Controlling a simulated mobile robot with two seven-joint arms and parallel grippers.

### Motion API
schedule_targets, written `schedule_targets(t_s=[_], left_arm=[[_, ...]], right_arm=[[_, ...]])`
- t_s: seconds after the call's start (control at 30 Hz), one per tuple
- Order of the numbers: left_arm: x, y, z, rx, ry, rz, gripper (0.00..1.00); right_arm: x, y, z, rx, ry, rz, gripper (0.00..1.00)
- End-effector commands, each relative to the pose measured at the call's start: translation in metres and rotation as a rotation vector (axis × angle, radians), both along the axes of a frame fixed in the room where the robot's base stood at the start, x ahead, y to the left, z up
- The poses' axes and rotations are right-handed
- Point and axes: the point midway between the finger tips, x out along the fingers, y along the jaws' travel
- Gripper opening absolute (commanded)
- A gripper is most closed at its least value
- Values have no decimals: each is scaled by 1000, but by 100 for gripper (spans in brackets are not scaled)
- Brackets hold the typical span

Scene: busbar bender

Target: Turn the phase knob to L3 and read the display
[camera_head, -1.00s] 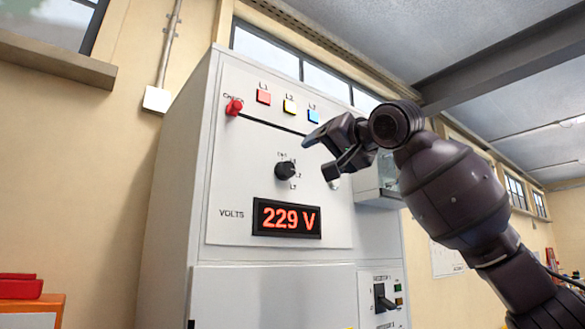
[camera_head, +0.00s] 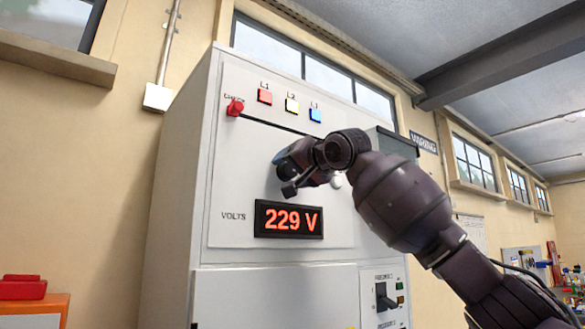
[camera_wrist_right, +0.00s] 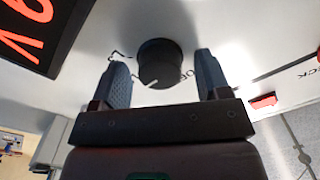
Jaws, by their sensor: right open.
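The phase knob (camera_wrist_right: 160,62) is round and black, on the pale panel. In the right wrist view it sits between the fingertips of my right gripper (camera_wrist_right: 162,75), which is open with a gap on each side. Its white pointer line points down-left there, and I cannot tell at which label. In the head view my right gripper (camera_head: 285,178) covers the knob and its labels. Part of the display shows in the right wrist view (camera_wrist_right: 35,35). My left gripper is out of view.
The grey cabinet (camera_head: 270,285) has a lower-right panel with a dark switch (camera_head: 384,297). An orange box (camera_head: 35,311) stands at lower left.

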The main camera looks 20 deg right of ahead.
Motion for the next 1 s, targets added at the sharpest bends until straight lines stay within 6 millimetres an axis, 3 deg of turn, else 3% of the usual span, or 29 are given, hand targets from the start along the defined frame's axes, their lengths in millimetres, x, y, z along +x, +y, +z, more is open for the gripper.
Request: schedule_targets(t_s=[0.17,0.47,0.77,1.0], left_arm=[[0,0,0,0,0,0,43],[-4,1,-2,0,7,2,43],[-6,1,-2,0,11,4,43],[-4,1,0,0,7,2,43]], right_arm=[[0,0,0,0,0,0,66],[0,0,0,0,0,0,20],[0,0,0,37,13,1,20],[0,0,0,167,60,1,20]])
